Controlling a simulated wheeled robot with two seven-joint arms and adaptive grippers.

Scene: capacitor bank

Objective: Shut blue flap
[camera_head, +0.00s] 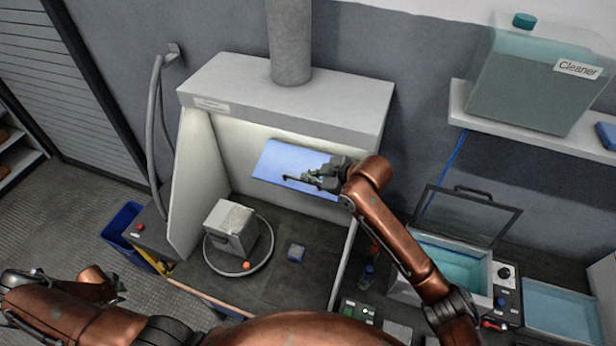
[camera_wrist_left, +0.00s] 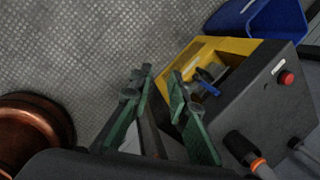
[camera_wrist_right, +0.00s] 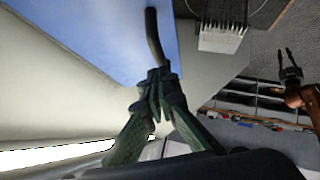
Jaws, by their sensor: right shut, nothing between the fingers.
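The blue flap (camera_head: 275,165) is a flat panel inside the white hood, near its back wall. It also fills the upper left of the right wrist view (camera_wrist_right: 85,30), with a dark curved handle (camera_wrist_right: 153,35) on its face. I cannot tell how far open it stands. My right gripper (camera_head: 312,179) is in front of the flap, its fingers shut with nothing between them. In the right wrist view the fingertips (camera_wrist_right: 160,78) are at the handle's lower end; whether they touch is unclear. My left gripper (camera_wrist_left: 162,75) is open and empty, away from the flap, at the lower left of the head view.
The white hood (camera_head: 290,95) encloses the flap from above, with a side wall (camera_head: 190,185) at left. A pale box (camera_head: 231,228) stands on a round plate below. An open-lidded bath (camera_head: 455,262) is at right.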

